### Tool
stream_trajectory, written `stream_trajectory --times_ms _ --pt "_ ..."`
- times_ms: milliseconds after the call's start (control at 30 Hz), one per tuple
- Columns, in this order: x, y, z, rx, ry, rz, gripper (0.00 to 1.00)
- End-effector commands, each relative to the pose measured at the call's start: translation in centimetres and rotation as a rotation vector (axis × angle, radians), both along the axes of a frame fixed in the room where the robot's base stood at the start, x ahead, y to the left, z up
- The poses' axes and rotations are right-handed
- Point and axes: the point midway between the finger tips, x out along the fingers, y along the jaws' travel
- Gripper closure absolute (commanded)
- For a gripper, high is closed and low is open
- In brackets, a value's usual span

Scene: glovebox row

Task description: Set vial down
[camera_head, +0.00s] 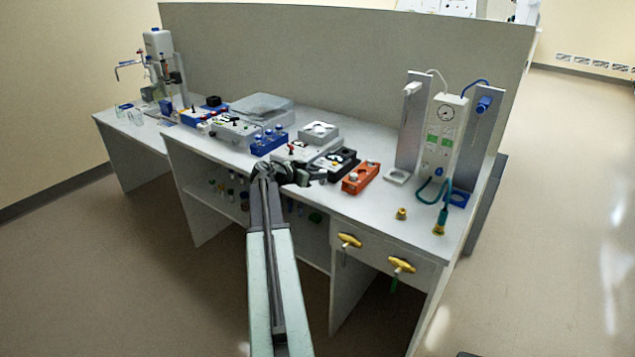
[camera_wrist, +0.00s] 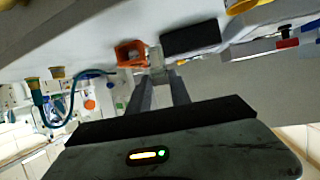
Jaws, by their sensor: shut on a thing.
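My gripper (camera_head: 318,177) reaches out over the front edge of the bench, just left of the orange rack (camera_head: 361,178). In the wrist view, my gripper (camera_wrist: 158,74) is shut on a small clear vial (camera_wrist: 155,58), held at the fingertips. The orange rack (camera_wrist: 131,54) shows just left of the vial there; I cannot tell whether they touch. In the head view the held vial is too small to make out. The orange rack bears small whitish items. A blue rack (camera_head: 268,143) with several blue-topped vials stands further left.
Grey and black devices (camera_head: 320,150) stand behind my gripper. Right of the orange rack the white benchtop (camera_head: 385,200) is mostly clear, with a small yellow fitting (camera_head: 401,213) and a teal hose (camera_head: 432,195). Yellow valve handles (camera_head: 349,241) jut from the bench front.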

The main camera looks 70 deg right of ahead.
Motion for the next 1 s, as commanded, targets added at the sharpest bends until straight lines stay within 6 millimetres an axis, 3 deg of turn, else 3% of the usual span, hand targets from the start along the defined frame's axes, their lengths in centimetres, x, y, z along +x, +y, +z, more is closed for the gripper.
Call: stream_trajectory --times_ms 233,300,433,800,833,900,1000 --pt "0.8 -1.2 -0.2 0.000 0.000 0.001 1.00" --pt "0.6 -0.9 -2.1 0.000 0.000 0.001 1.00" --pt "0.6 -0.8 -4.1 0.000 0.000 0.001 1.00" --pt "0.6 -0.8 -4.1 0.000 0.000 0.001 1.00" --pt "0.6 -0.8 -4.0 0.000 0.000 0.001 0.70" --pt "0.6 -0.8 -3.9 0.000 0.000 0.001 0.54" --pt "0.7 -0.8 -3.9 0.000 0.000 0.002 0.54"
